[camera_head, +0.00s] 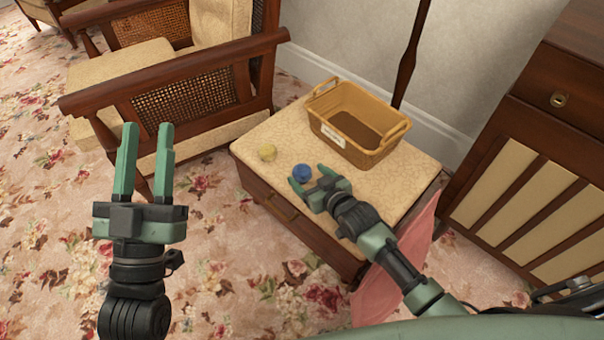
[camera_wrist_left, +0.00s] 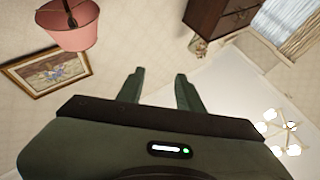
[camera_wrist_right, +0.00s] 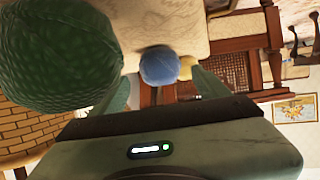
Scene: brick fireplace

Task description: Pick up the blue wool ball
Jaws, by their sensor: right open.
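The blue wool ball (camera_head: 302,173) lies on the cream top of a small wooden chest (camera_head: 280,130), just in front of my right gripper (camera_head: 310,179). The right gripper is open, its fingers spread towards the ball. In the right wrist view the blue ball (camera_wrist_right: 159,64) shows between and beyond the two fingertips (camera_wrist_right: 163,82), and I cannot tell whether they touch it. My left gripper (camera_head: 147,130) is open and empty, raised over the floor at the left; its fingers also show in the left wrist view (camera_wrist_left: 160,76).
A yellow ball (camera_head: 267,152) lies left of the blue one. A large dark green ball (camera_wrist_right: 60,50) is close beside the right gripper, not visible in the head view. A tan basket (camera_head: 325,103) stands behind; a cane armchair (camera_head: 185,65) is left, a cabinet (camera_head: 535,150) right.

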